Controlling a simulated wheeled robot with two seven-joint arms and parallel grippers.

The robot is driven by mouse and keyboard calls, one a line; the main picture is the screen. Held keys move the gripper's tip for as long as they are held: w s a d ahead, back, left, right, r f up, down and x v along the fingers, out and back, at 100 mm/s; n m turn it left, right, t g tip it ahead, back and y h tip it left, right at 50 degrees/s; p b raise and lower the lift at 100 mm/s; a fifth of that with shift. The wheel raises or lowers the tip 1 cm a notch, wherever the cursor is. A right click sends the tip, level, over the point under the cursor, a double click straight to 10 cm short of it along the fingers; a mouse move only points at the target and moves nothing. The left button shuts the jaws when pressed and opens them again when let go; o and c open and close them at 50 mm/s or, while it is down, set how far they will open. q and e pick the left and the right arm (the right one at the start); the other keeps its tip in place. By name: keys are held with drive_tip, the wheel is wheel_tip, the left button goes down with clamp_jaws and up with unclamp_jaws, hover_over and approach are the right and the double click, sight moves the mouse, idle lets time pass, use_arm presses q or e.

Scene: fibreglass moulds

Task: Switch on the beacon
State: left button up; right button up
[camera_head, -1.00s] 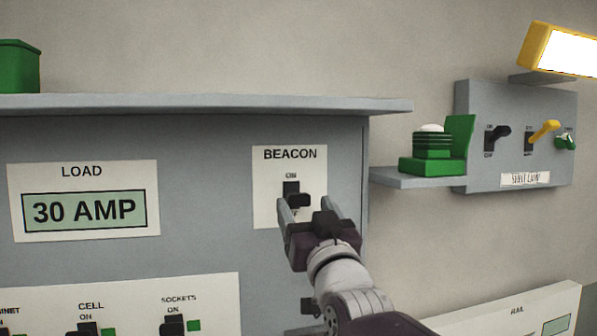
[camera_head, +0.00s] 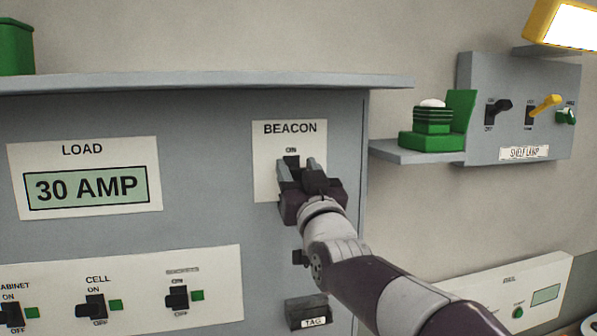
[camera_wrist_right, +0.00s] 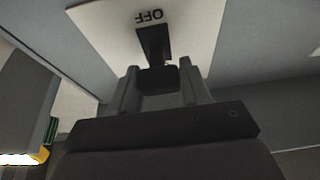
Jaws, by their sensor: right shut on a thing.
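The white plate marked BEACON (camera_head: 263,150) is on the grey cabinet's front, at its right. Its black switch (camera_head: 291,160) has ON printed above it. My right gripper (camera_head: 298,172) is in front of the plate and covers the lever and the lower part of the switch. In the right wrist view, the black lever (camera_wrist_right: 158,80) is between the two fingers (camera_wrist_right: 158,88), and OFF shows on the plate. The gripper is shut on this lever. I cannot tell for sure which way the lever is set. My left gripper is not in view.
A LOAD display (camera_head: 87,188) reads 30 AMP. A row of switches, including CELL (camera_head: 95,306), is below it. A shelf (camera_head: 400,150) at right bears a green block with a white-topped lamp (camera_head: 432,115). A panel with several levers (camera_head: 530,75) stands behind.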

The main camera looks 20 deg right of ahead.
drive_tip(key=shift+r+g+p, duration=0.3)
drive_tip(key=shift+r+p, duration=0.05)
drive_tip(key=shift+p, duration=0.1)
drive_tip(key=g+p, duration=0.1)
drive_tip(key=p, duration=0.3)
drive_tip(key=r+g+p, duration=0.1)
drive_tip(key=g+p, duration=0.1)
drive_tip(key=p, duration=0.2)
drive_tip(key=r+g+p, duration=0.1)
drive_tip(key=p, duration=0.3)
drive_tip(key=shift+w+r+g, duration=0.2)
drive_tip(key=shift+w+g, duration=0.15)
drive_tip(key=shift+g, duration=0.05)
drive_tip(key=shift+w+a+f, duration=0.1)
drive_tip(key=shift+f, duration=0.2)
drive_tip(key=shift+f+g+b, duration=0.15)
drive_tip(key=shift+g+b, duration=0.15)
drive_tip(key=shift+b, duration=0.1)
drive_tip(key=shift+w+b, duration=0.1)
drive_tip(key=shift+b, duration=0.3)
drive_tip(key=shift+g+b, duration=0.3)
drive_tip(key=shift+g, duration=0.2)
drive_tip(key=o, duration=1)
drive_tip(key=shift+c, duration=0.2)
